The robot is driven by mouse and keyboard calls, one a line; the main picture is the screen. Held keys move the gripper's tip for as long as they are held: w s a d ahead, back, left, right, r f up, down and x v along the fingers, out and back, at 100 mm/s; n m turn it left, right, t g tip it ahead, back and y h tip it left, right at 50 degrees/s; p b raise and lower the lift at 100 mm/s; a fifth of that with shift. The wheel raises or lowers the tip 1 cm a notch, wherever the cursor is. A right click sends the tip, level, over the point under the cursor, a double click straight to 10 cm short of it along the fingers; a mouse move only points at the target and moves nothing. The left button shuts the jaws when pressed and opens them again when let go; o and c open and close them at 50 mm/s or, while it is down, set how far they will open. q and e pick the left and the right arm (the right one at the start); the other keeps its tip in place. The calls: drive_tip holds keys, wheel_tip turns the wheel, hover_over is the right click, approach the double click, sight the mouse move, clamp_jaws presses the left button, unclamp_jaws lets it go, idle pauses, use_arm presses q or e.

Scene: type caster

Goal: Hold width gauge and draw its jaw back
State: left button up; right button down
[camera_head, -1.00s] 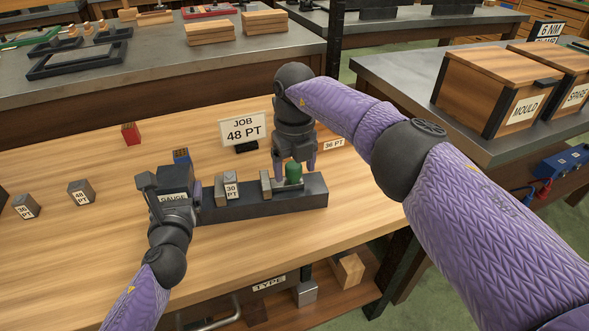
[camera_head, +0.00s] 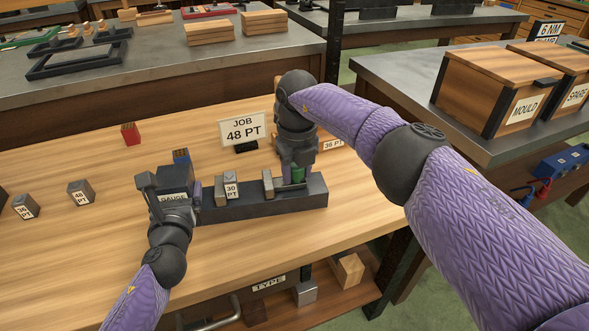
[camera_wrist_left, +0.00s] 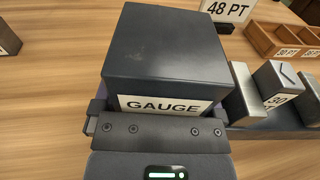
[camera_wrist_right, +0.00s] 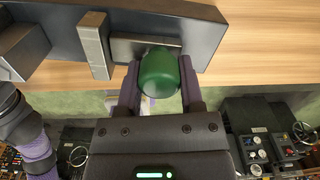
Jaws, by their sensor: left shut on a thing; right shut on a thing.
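The width gauge (camera_head: 250,208) is a long dark bar on the wooden bench, with a dark end block labelled GAUGE (camera_wrist_left: 165,50) at its left. My left gripper (camera_head: 172,198) is shut around that end block. A small 30 PT block (camera_head: 232,191) sits on the bar beside the upright plate near the left end. The sliding jaw (camera_head: 268,184) stands right of it, with a gap between. My right gripper (camera_head: 297,178) comes down from above and is shut on the jaw's green knob (camera_wrist_right: 160,73), its fingers either side. The knob is partly hidden in the head view.
A JOB 48 PT sign (camera_head: 243,131) stands behind the gauge. Loose 48 PT (camera_head: 81,192) and 36 PT (camera_head: 26,206) blocks stand at the left. A red block (camera_head: 131,133) stands further back. The bench in front of the gauge is clear.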

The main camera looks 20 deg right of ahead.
drive_tip(key=shift+c, duration=1.1)
unclamp_jaws()
wheel_tip(320, 180, up, 12)
